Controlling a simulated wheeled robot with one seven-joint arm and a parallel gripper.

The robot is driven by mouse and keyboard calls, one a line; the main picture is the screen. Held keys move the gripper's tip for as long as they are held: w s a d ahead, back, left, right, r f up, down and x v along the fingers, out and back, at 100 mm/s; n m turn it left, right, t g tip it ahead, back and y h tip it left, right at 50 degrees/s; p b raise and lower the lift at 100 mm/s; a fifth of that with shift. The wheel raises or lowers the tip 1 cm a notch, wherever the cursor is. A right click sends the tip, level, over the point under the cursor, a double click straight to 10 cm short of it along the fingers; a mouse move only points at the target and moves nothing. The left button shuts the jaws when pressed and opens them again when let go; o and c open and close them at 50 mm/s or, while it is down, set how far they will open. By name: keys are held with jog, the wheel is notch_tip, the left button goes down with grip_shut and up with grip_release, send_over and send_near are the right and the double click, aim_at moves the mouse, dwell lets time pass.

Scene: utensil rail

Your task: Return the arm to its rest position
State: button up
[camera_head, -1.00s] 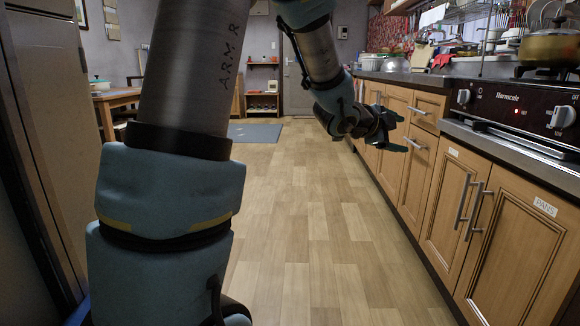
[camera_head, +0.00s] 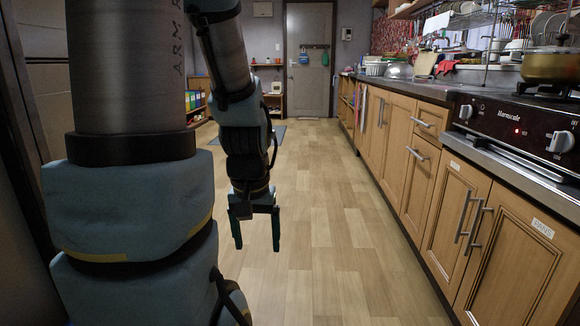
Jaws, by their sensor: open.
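My arm fills the left side of the view, with its thick upper link upright and the forearm hanging down to its right. My gripper (camera_head: 256,230) hangs below the forearm and points down over the wooden floor. Its two dark fingers are spread apart with only floor between them. It holds nothing and touches nothing visible. My arm hides part of the room behind it on the left.
Wooden cabinets (camera_head: 425,145) with metal handles line the right side under the counter. A stove (camera_head: 520,125) carries a brass-coloured pot (camera_head: 549,66). A grey door (camera_head: 308,60) stands at the far end. The floor (camera_head: 325,220) between gripper and cabinets is clear.

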notch_tip(320, 180, up, 34)
jog(key=p, duration=3.1)
jog(key=shift+f+p, duration=0.25)
jog(key=shift+p, duration=0.1)
